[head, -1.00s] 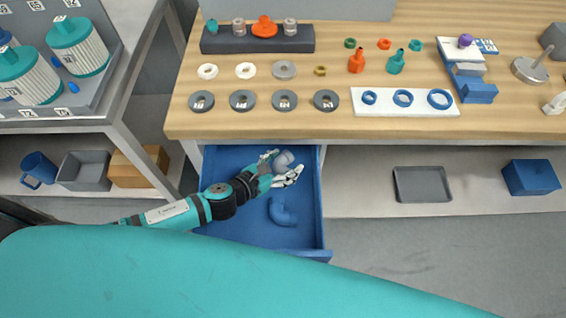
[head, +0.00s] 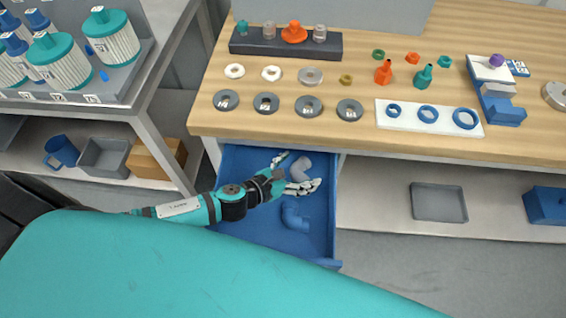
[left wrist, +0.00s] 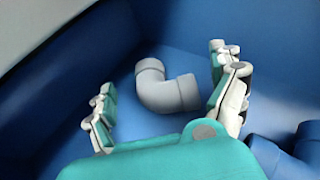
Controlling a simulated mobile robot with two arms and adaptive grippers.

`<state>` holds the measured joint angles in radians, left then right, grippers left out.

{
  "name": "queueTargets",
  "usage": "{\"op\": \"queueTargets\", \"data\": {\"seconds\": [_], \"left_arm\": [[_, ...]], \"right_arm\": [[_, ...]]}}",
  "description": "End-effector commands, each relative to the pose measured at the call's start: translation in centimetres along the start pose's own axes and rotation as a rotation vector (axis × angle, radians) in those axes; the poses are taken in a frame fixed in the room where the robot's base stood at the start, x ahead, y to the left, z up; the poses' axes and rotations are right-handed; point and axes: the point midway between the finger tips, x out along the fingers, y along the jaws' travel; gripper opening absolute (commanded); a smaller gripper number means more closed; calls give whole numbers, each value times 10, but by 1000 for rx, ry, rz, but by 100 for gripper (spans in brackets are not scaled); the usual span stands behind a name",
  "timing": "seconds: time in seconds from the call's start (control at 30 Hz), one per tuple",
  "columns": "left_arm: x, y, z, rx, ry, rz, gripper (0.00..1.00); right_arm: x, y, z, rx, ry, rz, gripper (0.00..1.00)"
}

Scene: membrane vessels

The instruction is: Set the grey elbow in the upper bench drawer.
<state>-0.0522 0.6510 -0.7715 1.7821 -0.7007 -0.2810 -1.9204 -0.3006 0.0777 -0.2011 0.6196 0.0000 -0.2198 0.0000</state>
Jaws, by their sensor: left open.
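The grey elbow (head: 301,167) lies in the open blue upper bench drawer (head: 262,232), near its back. It also shows in the left wrist view (left wrist: 165,90), resting on the drawer floor between my spread fingers. My left gripper (head: 299,172) is open around the elbow inside the drawer. In the left wrist view my left gripper (left wrist: 166,100) has a finger on each side, with a gap on the left; I cannot tell if the right finger touches it. My right gripper is not in view.
A blue elbow (head: 295,217) lies in the drawer in front of the grey one. The wooden bench top (head: 210,115) overhangs the drawer's back and holds rings and fittings. A grey tray (head: 438,202) and a blue box (head: 545,206) sit on the lower shelf at right.

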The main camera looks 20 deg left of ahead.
Motion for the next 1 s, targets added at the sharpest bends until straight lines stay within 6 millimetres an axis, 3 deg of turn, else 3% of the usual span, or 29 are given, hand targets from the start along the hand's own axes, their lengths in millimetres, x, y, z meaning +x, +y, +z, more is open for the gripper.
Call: {"op": "queueTargets", "data": {"seconds": [0.3,0.5,0.7,1.0], "left_arm": [[-69,-1,-3,0,4,-2,94],[-99,0,-2,-1,1,0,94],[-110,0,0,0,-1,0,94],[-110,0,1,1,-2,0,94]], "right_arm": [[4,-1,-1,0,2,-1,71],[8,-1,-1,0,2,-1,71],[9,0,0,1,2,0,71],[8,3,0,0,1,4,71]]}}
